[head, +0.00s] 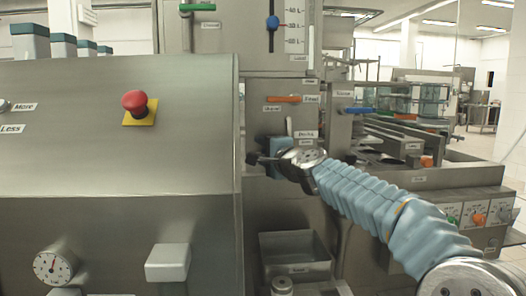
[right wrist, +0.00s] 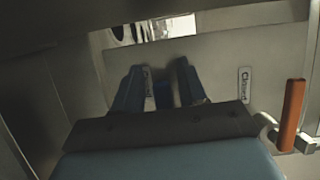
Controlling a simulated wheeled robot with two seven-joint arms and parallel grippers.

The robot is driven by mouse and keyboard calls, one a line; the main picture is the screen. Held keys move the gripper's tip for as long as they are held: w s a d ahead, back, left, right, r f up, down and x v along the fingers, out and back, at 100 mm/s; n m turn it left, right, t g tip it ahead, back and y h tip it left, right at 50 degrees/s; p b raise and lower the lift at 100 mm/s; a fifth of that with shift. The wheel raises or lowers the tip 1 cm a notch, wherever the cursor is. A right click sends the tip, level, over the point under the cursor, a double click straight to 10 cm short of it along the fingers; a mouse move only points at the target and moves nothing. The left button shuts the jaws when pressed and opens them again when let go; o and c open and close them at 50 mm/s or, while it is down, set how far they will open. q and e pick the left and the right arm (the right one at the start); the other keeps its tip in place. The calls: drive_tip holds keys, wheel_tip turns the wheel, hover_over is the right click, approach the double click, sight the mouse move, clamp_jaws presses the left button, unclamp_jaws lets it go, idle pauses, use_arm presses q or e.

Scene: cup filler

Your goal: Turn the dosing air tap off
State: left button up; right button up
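My right gripper (head: 268,158) is in front of the metal panel, below the orange-handled tap, and points to the left. In the right wrist view its two blue fingers (right wrist: 160,92) stand apart. A dark blue piece (right wrist: 162,95), which looks like a tap handle, lies between them with small gaps at its sides. A "Closed" label (right wrist: 147,80) shows beside it. A small plate (head: 305,134) sits just above the gripper; its text is too small to read surely, so I cannot confirm this is the dosing air tap. The gripper hides most of the tap. My left gripper is not in view.
The orange tap handle (head: 284,98) lies horizontal just above; it also shows in the right wrist view (right wrist: 291,115). A blue handle (head: 360,110) is to the right, a green one (head: 198,7) higher left. A red emergency button (head: 134,102) is on the left panel.

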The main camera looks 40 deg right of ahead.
drive_tip(key=s+a, duration=0.2)
drive_tip(key=s, duration=1.1)
drive_tip(key=shift+s+a+p, duration=0.25)
drive_tip(key=shift+a+p, duration=0.1)
